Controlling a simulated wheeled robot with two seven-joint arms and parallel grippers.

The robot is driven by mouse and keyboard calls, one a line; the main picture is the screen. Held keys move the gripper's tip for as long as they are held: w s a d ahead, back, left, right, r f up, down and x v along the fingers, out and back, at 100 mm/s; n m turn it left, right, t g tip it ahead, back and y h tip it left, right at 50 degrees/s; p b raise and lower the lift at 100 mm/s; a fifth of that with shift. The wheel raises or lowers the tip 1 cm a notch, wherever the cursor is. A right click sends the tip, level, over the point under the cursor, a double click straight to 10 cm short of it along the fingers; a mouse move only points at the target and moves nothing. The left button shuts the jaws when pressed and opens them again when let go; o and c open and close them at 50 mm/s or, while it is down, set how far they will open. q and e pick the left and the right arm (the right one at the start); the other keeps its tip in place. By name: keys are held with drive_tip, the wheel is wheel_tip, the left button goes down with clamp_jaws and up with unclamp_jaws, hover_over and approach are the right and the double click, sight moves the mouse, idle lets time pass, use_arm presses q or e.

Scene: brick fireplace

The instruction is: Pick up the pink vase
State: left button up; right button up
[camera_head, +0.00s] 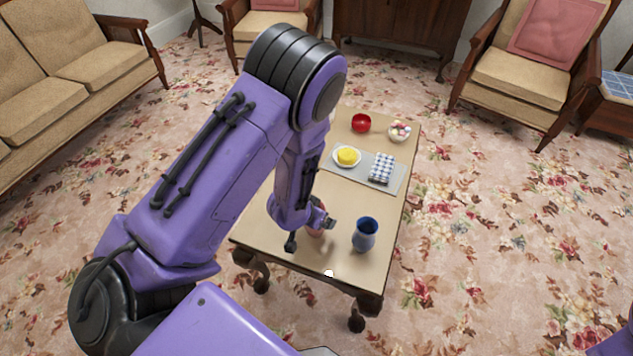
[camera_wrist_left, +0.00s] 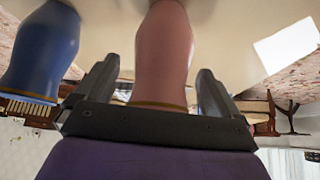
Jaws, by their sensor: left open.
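The pink vase (camera_head: 316,231) stands near the front of the wooden table and is mostly hidden by my left arm in the head view. In the left wrist view the pink vase (camera_wrist_left: 164,55) is upside down in the picture, between the two fingers. My left gripper (camera_head: 311,233) is open, with one finger on each side of the vase; the left gripper also shows in the wrist view (camera_wrist_left: 157,88). Gaps show between the fingers and the vase. My right gripper is not in view.
A blue vase (camera_head: 365,234) stands close to the right of the pink vase. A small white object (camera_head: 328,273) lies by the table's (camera_head: 290,258) front edge.

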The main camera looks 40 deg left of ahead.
use_arm(q)
drive_tip(key=c, duration=1.3)
drive_tip(key=shift+o, duration=0.2)
drive_tip(key=shift+r, duration=0.1)
